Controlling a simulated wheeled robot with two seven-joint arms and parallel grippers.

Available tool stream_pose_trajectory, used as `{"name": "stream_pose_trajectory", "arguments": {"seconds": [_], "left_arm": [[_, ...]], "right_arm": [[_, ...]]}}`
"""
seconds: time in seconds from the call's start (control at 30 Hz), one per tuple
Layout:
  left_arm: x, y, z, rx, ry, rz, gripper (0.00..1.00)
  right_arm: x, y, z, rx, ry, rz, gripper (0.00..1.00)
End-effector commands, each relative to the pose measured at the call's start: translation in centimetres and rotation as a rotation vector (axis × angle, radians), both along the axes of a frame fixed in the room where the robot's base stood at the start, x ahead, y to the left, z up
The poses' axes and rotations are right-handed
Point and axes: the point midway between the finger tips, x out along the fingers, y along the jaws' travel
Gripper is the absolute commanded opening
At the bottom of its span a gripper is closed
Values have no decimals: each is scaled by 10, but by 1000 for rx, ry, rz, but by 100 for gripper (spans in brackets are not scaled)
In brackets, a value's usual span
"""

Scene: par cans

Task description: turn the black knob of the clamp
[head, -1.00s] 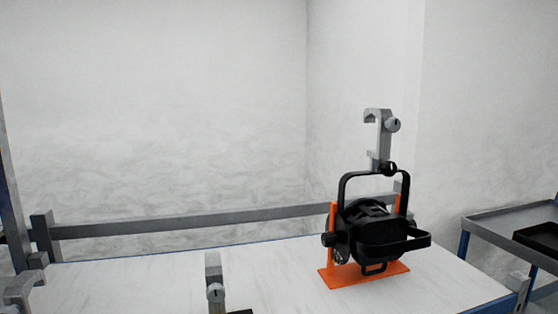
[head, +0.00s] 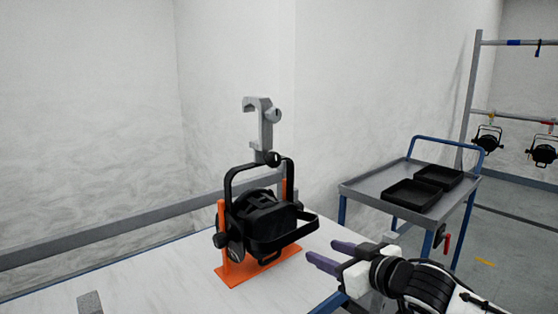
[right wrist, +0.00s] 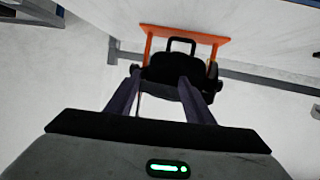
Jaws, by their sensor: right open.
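A grey hook clamp (head: 262,130) stands upright on top of the yoke of a black par can (head: 265,218), which sits in an orange stand (head: 232,274) on the white table. A small black knob (head: 272,159) shows at the clamp's foot, where it meets the yoke. A round grey knob (head: 276,115) is on the clamp's right side. My right gripper (head: 325,254) is open and empty, to the right of the can and lower than the clamp. In the right wrist view the par can (right wrist: 172,68) lies beyond the two spread fingers (right wrist: 158,92). The left gripper is out of view.
A grey cart (head: 360,190) with black trays (head: 410,195) stands to the right. More par cans (head: 487,140) hang on a rack at the far right. A grey rail (head: 110,229) runs along the table's back. The table front (head: 150,280) is largely clear.

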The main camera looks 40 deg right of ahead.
Motion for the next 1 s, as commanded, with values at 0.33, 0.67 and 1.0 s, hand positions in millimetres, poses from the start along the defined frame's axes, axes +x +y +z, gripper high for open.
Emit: {"name": "stream_pose_trajectory", "arguments": {"seconds": [0.33,0.67,1.0], "left_arm": [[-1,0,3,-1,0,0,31],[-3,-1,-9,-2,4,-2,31],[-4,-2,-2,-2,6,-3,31]], "right_arm": [[39,22,175,63,-317,159,48],[67,25,181,63,-328,166,48],[87,26,182,67,-329,164,48]]}}
